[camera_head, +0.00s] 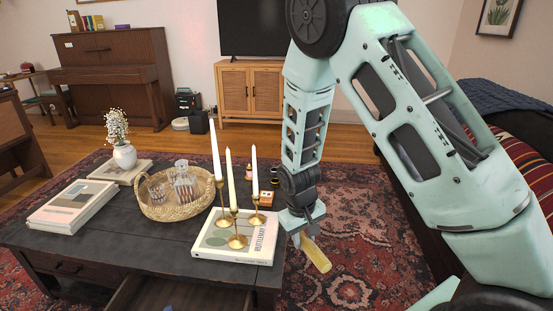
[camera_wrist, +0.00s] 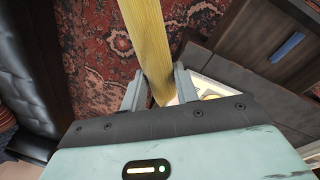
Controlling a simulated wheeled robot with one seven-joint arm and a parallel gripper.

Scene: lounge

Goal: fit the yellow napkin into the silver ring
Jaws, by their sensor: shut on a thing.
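The yellow napkin (camera_head: 316,254) is a long, narrow roll. My gripper (camera_head: 303,234) is shut on it just off the right end of the coffee table, and the napkin slants down to the right over the rug. In the wrist view the napkin (camera_wrist: 148,40) runs up from between the two fingers of my gripper (camera_wrist: 158,86) and out of the top of the picture. I cannot make out the silver ring in either view.
The dark coffee table (camera_head: 130,250) bears a white book (camera_head: 222,243) with brass candlesticks (camera_head: 237,240) and tall candles close to my gripper. A wicker tray (camera_head: 170,210), other books and a vase (camera_head: 124,156) stand further left. A sofa (camera_head: 530,150) is at the right.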

